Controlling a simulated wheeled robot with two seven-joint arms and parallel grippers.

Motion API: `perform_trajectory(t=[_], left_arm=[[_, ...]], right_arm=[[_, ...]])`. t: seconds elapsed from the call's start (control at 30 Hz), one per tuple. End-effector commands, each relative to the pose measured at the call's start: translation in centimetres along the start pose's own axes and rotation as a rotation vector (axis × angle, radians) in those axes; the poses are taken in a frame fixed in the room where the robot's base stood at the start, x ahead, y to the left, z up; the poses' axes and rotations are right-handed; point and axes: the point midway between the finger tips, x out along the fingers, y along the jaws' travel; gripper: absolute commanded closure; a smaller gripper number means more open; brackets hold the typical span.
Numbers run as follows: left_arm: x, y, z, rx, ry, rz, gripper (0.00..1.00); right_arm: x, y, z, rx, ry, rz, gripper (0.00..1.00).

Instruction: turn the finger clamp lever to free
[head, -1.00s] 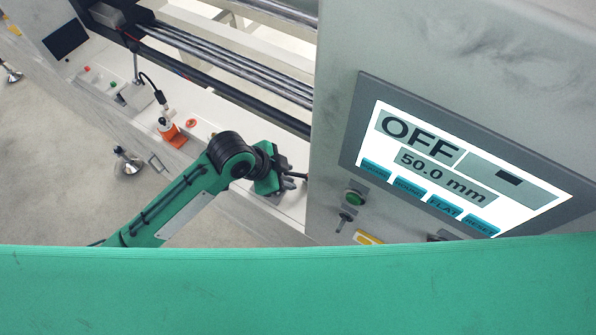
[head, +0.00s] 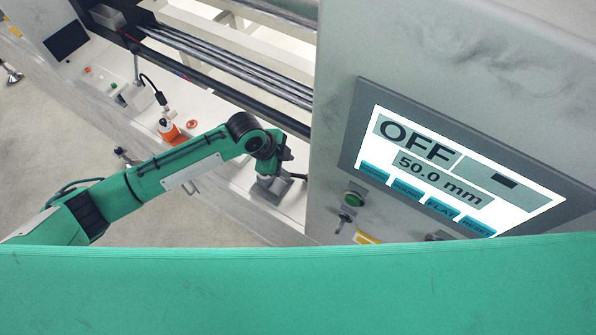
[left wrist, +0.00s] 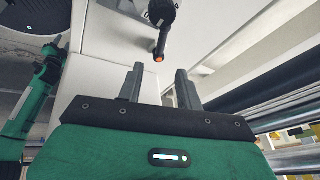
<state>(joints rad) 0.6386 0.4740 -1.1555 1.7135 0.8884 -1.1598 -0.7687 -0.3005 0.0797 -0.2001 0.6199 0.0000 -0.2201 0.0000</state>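The finger clamp seems to be the grey block (head: 274,188) on the white ledge, with a dark lever (head: 299,176) reaching right towards the cabinet. In the left wrist view a dark lever with an orange tip (left wrist: 160,45) stands ahead of the fingers, apart from them; I take it for the clamp lever. Its setting cannot be read. My left gripper (head: 287,155) is just above the block in the head view. In the left wrist view its two fingers (left wrist: 159,86) are parted with nothing between them. My right gripper is not in view.
A grey cabinet with a screen (head: 450,165) reading OFF and 50.0 mm stands close on the right, with a green button (head: 354,199) below. Dark rails (head: 225,68) run behind the ledge. An orange-based device (head: 171,131) stands to the left on the ledge.

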Motion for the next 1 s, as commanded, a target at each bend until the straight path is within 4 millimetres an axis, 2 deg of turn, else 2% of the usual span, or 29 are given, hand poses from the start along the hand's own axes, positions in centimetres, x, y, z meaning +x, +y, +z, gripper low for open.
perform_trajectory(t=[0.2, 0.4, 0.6, 0.87, 1.0], left_arm=[[4.5, 0.0, -0.1, -0.003, 0.000, 0.001, 0.64], [7.1, 0.0, -0.1, -0.002, 0.001, 0.000, 0.64], [8.2, 0.0, 0.0, -0.001, -0.001, 0.000, 0.64], [8.3, 0.0, 0.0, -0.001, 0.000, -0.001, 0.64], [8.3, 0.0, 0.0, -0.001, 0.000, -0.001, 0.90]], right_arm=[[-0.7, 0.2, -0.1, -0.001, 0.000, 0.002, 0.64], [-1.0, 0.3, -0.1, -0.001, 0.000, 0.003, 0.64], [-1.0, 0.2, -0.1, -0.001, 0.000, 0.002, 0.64], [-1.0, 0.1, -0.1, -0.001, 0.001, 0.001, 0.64], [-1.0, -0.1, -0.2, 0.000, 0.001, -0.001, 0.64]])
